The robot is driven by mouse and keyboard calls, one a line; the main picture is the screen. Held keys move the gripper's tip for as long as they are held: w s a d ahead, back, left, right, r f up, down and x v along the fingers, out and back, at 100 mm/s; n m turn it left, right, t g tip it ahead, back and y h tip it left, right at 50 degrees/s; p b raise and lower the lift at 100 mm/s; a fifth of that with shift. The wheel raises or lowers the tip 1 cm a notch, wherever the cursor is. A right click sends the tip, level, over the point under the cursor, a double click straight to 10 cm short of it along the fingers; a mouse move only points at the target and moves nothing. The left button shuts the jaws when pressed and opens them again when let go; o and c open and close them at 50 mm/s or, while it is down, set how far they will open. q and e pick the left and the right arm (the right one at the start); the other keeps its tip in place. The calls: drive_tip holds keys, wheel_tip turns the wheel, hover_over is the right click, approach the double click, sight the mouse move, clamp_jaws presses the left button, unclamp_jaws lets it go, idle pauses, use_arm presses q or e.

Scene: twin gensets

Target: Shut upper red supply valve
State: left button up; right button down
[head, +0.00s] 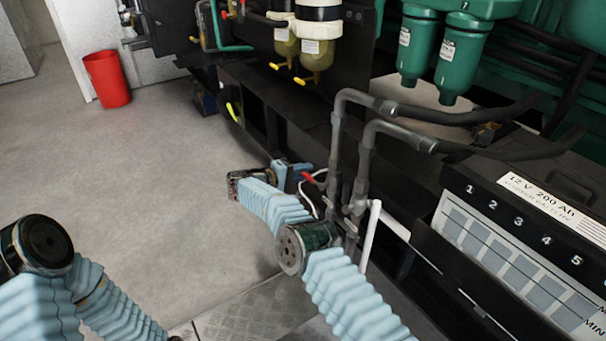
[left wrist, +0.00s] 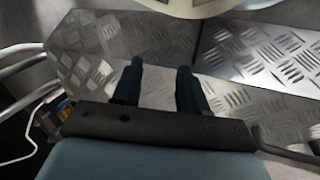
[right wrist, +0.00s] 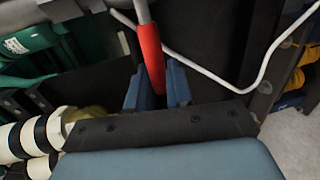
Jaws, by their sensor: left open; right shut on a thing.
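A red valve handle (head: 314,178) shows beside the grey vertical pipes in the head view. In the right wrist view the red handle (right wrist: 150,58) runs down between the fingers. My right gripper (head: 296,174) is at this handle, and in the right wrist view (right wrist: 156,88) its jaws are shut on it. The valve body behind the handle is mostly hidden. My left gripper (left wrist: 159,84) is open and empty, with tread plate behind its fingers in the left wrist view.
Grey pipes (head: 338,150) rise just right of my right gripper. A battery (head: 520,240) stands at the right, green filters (head: 459,58) above it. Yellow-handled bowls (head: 317,55) hang at the top. A red bin (head: 107,79) stands at the far left. The floor (head: 150,170) between is clear.

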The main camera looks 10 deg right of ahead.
drive_tip(key=shift+a+f, duration=0.1)
drive_tip(key=c, duration=1.2)
unclamp_jaws()
drive_tip(key=shift+b+v, duration=0.3)
drive_tip(key=shift+v, duration=5.7)
